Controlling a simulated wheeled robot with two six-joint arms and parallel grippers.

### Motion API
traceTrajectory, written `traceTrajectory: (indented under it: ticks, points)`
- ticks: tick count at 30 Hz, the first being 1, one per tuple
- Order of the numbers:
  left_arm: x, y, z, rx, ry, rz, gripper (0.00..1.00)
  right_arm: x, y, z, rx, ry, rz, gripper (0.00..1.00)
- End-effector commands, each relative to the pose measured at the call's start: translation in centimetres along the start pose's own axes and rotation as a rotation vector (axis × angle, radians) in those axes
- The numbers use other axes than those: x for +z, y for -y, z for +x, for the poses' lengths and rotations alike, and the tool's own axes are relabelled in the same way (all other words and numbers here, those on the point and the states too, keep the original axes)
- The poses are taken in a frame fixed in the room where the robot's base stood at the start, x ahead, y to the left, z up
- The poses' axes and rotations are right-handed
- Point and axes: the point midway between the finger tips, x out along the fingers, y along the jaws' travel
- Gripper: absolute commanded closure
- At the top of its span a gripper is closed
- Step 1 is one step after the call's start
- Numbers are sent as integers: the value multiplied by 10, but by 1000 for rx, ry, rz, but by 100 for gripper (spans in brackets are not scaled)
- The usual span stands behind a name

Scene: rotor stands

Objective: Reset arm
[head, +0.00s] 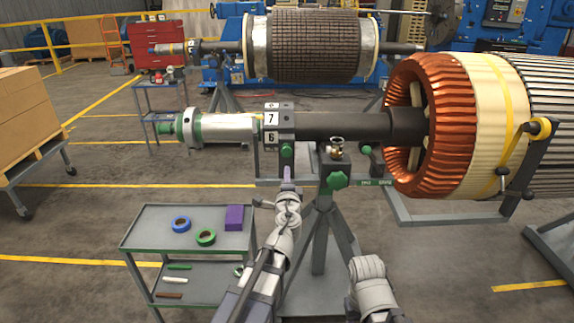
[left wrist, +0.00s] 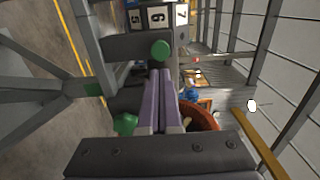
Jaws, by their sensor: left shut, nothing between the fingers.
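My left gripper (head: 288,170) points up and forward just below a green knob (head: 287,150) on the rotor stand (head: 320,220). In the left wrist view its two purple fingers (left wrist: 160,75) are shut together with nothing between them. Their tips are close to the green knob (left wrist: 160,50); I cannot tell if they touch it. Of my right arm, only a grey link shows at the bottom of the head view; its gripper is not seen. The rotor shaft (head: 350,126) lies level on the stand, next to number blocks (head: 271,116).
Another green knob (head: 337,180) and a brass fitting (head: 337,147) sit right of the gripper. A grey cart (head: 150,240) with tape rolls and a purple box (head: 235,217) stands left. Boxes (head: 25,108) stand far left.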

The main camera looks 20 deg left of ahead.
Motion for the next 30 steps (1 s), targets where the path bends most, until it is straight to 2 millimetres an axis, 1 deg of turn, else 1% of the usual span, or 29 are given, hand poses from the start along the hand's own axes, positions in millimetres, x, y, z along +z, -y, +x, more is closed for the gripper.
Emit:
traceTrajectory:
  ticks: [1, 4, 7, 11, 13, 17, 19, 20, 23, 24, 26, 27, 29, 30]
  points:
    - [1, 0, -16, 0, -2, 0, 100, 0, 0, 0, 0, 0, 0, 50]
    - [1, 0, -31, 0, -1, 0, 100, 0, 0, 0, 0, 0, 0, 50]
    - [0, 0, -38, 0, -1, 0, 100, 0, 0, 0, 0, 0, 0, 50]
    - [0, 0, -40, 1, 2, -3, 100, 0, 0, 0, 0, 0, 0, 50]
    - [2, 1, -41, 11, 19, -29, 100, 0, 0, -4, 0, 0, 0, 50]
    - [12, -1, -51, 83, 127, -171, 100, 1, -2, -19, 0, 0, 0, 50]
    - [20, -11, -64, 166, 223, -286, 100, 2, -3, -31, 0, 0, 0, 50]
    - [21, -18, -71, 212, 266, -337, 100, 2, -4, -36, 0, 0, 0, 50]
    - [21, -48, -103, 392, 410, -487, 100, 3, -5, -52, 0, 0, 0, 50]
    - [17, -60, -119, 475, 464, -536, 100, 3, -6, -58, 0, 0, 0, 50]
    - [9, -78, -147, 609, 542, -598, 100, 4, -6, -66, 0, 0, 1, 50]
    - [2, -89, -168, 701, 589, -629, 100, 4, -7, -72, 0, 0, 1, 50]
    - [-10, -102, -200, 840, 651, -662, 100, 5, -8, -79, 0, 0, 1, 50]
    - [-19, -108, -220, 929, 687, -676, 100, 5, -8, -84, 0, 0, 1, 50]
